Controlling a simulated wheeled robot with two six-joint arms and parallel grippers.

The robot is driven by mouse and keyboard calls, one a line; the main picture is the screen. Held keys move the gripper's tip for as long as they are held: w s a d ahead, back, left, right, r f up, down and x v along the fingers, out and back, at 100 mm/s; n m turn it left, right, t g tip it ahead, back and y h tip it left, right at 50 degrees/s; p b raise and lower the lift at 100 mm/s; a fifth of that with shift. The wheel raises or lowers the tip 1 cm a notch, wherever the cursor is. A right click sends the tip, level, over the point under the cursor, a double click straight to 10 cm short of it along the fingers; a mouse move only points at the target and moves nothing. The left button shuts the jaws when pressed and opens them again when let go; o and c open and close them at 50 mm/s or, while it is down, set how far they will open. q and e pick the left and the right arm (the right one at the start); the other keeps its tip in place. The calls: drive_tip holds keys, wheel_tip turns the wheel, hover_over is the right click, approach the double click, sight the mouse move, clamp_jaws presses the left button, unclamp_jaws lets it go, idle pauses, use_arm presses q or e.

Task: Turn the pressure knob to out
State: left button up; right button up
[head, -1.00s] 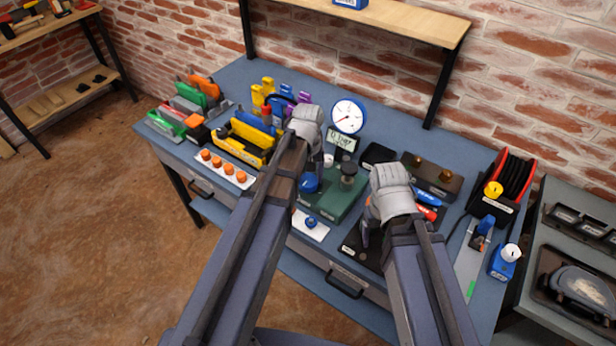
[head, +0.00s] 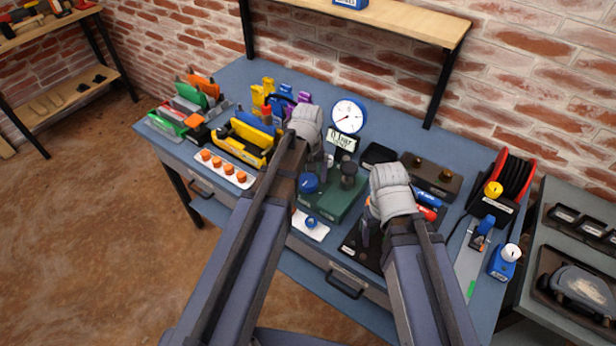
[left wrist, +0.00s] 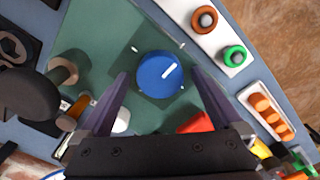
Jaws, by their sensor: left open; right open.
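The pressure knob is a round blue knob (head: 308,182) on a green panel (head: 335,203) in the head view. In the left wrist view the blue knob (left wrist: 157,79) carries a white pointer line aimed up and right, with small white marks around it. My left gripper (left wrist: 160,76) is open, its two fingers on either side of the knob with gaps. I cannot tell how far the fingertips are above the panel. In the head view my left gripper (head: 320,155) hangs just behind the knob. My right gripper (head: 368,222) is open and empty over a black mat.
A round gauge (head: 349,117) and a small display (head: 343,142) stand behind the panel. A dark post (head: 349,175) rises beside the knob. A yellow toolbox (head: 240,146) stands left.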

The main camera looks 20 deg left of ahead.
sight(308, 180)
use_arm(q)
drive_tip(key=shift+r, duration=0.1)
use_arm(e)
drive_tip(key=shift+r, duration=0.1)
use_arm(q)
wheel_tip(308, 180, up, 8)
drive_tip(key=p, duration=0.8)
use_arm(e)
wheel_tip(308, 180, up, 8)
drive_tip(key=shift+f, duration=0.2)
use_arm(q)
drive_tip(key=shift+f, duration=0.3)
use_arm(e)
drive_tip(key=shift+f, duration=0.15)
use_arm(q)
wheel_tip(308, 180, down, 8)
drive_tip(key=b, duration=0.8)
drive_tip(key=shift+r, duration=0.15)
use_arm(e)
wheel_tip(308, 180, down, 8)
drive_tip(key=shift+r, duration=0.15)
use_arm(q)
drive_tip(key=shift+r, duration=0.1)
use_arm(e)
drive_tip(key=shift+r, duration=0.1)
